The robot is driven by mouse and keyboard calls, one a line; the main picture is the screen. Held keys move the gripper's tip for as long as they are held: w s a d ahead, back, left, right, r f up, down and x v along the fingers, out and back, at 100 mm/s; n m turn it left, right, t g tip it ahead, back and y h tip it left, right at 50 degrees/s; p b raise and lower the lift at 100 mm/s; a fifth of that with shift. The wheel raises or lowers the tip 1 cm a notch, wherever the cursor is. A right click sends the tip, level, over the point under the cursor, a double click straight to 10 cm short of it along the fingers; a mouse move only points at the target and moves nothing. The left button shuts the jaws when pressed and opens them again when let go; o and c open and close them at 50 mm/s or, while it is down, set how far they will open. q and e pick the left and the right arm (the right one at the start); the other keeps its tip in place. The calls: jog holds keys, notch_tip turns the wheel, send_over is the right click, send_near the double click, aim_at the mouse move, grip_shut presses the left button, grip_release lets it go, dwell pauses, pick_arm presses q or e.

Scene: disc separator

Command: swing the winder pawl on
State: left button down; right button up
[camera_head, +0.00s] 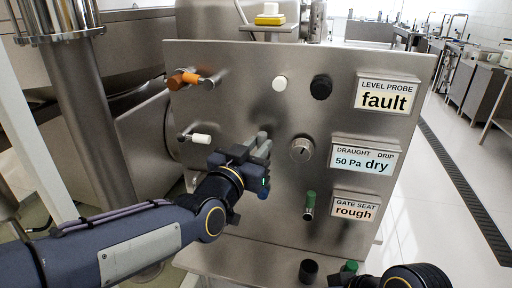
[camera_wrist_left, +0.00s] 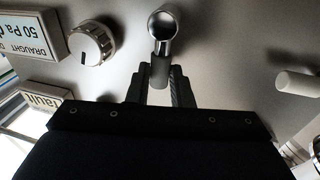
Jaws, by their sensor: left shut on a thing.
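My left gripper (camera_head: 258,150) is in front of the middle of a steel panel (camera_head: 235,100), shut on a short grey lever. The lever's grip (camera_wrist_left: 159,73) lies between the two fingers in the left wrist view. Its round shiny end (camera_wrist_left: 163,26) stands out beyond the fingertips. In the head view the gripper hides most of the lever. No label in view names the winder pawl. Part of my right arm (camera_head: 410,278) shows at the bottom right edge; its fingers cannot be made out.
Around the lever are an orange handle (camera_head: 182,79), a white handle (camera_head: 201,139), a round dial (camera_head: 302,149), a green handle (camera_head: 310,200), and white (camera_head: 279,83) and black (camera_head: 321,87) knobs. Label plates (camera_head: 385,95) line the right side. A black cup-like piece (camera_head: 308,271) sits below.

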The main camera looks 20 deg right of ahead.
pick_arm(q)
jog(key=c, duration=1.3)
grip_release()
jog(key=v, duration=0.7)
jog(key=shift+s+a+b, duration=0.3)
jog(key=shift+b, duration=0.15)
